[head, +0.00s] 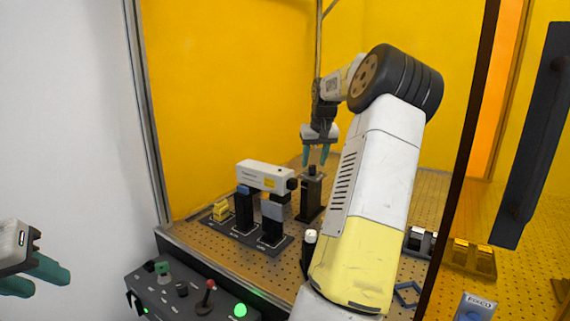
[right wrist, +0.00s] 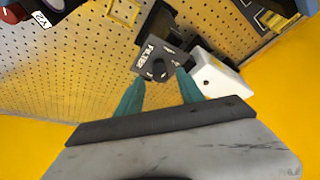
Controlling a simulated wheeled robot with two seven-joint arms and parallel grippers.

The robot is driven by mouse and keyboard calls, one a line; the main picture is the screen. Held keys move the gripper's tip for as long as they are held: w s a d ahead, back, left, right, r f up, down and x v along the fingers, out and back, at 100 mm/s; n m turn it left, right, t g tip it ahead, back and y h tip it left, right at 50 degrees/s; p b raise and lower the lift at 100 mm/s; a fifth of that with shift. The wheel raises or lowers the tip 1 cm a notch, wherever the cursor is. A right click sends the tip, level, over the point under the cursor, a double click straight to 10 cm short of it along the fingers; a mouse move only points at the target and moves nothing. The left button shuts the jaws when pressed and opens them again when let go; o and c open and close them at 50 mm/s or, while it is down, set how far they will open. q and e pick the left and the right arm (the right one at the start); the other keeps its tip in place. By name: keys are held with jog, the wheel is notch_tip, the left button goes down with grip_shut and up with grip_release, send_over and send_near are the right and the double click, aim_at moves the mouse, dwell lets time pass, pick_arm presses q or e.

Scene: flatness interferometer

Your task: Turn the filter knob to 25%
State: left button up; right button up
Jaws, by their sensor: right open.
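The filter knob (right wrist: 159,69) is a dark round knob on a dark housing (right wrist: 146,57) with a white FILTER label and scale marks. Its pointer setting is too small to read. In the head view the knob (head: 312,170) tops a dark post (head: 311,197). My right gripper (head: 315,163) is open and empty just above it. In the right wrist view the teal fingertips (right wrist: 157,78) lie either side of the knob, with no clear contact. My left gripper (head: 48,284) is open and empty at the left edge, far from the knob.
A white interferometer unit (head: 265,176) on dark posts stands left of the filter post. A control box (head: 185,290) with a green light and red-tipped lever is in front. A white block (right wrist: 215,75) sits beside the housing. Yellow panels enclose the perforated plate (head: 205,246).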

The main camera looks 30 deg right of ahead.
jog(key=shift+x, duration=1)
grip_shut()
